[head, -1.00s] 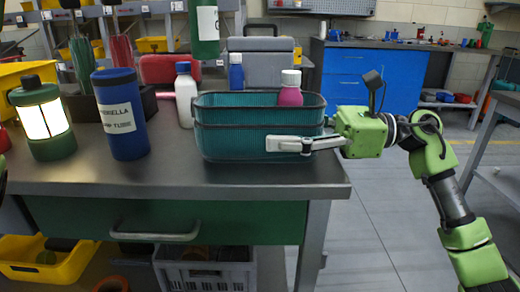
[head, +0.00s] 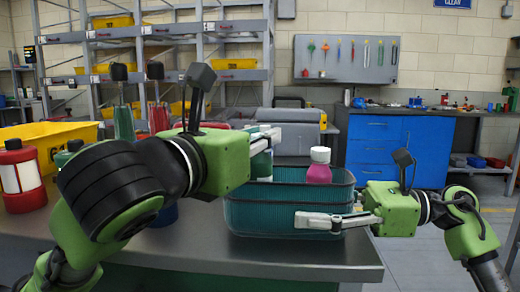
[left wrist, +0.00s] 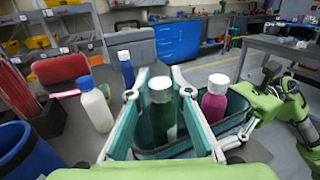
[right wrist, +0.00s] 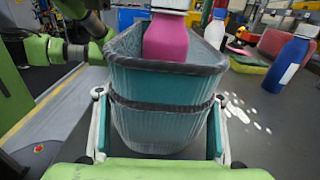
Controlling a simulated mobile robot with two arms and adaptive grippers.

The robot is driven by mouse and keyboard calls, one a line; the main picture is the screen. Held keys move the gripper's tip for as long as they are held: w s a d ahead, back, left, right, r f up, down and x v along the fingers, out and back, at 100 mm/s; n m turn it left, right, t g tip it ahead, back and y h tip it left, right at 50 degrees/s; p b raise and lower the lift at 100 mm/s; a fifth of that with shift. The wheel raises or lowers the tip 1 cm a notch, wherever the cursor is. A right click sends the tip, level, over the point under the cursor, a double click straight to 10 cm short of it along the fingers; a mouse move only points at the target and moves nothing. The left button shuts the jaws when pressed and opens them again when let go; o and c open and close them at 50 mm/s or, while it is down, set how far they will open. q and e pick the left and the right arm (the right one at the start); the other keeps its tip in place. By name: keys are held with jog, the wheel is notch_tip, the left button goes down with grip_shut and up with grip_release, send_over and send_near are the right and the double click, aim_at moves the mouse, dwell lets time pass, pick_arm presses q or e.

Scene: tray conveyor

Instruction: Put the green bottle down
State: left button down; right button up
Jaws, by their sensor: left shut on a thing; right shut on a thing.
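The green bottle (left wrist: 163,118), with a white cap, is upright between the fingers of my left gripper (left wrist: 160,92) in the left wrist view. It is over or inside the teal basket (head: 285,212); whether its base touches the basket floor is hidden. In the head view my left gripper (head: 272,138) is at the basket's left part, and the bottle is mostly hidden. My right gripper (head: 310,220) is shut on the basket's near right side; the basket also shows between its fingers in the right wrist view (right wrist: 160,112). A pink bottle (head: 319,170) stands in the basket.
The basket stands on the grey table (head: 270,255). A white bottle (left wrist: 95,104), a blue bottle (left wrist: 126,70) and a large blue container (left wrist: 25,150) are left of it in the left wrist view.

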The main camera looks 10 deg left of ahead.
pick_arm(q)
jog(key=shift+f, duration=0.9)
jog(key=c, duration=1.8)
grip_release()
jog(key=shift+f, duration=0.15)
jog(key=shift+c, duration=0.2)
jog(key=shift+s+a+r, duration=0.1)
jog(key=shift+s+r, duration=0.1)
jog(key=shift+s, duration=0.05)
jog(key=v, duration=0.7)
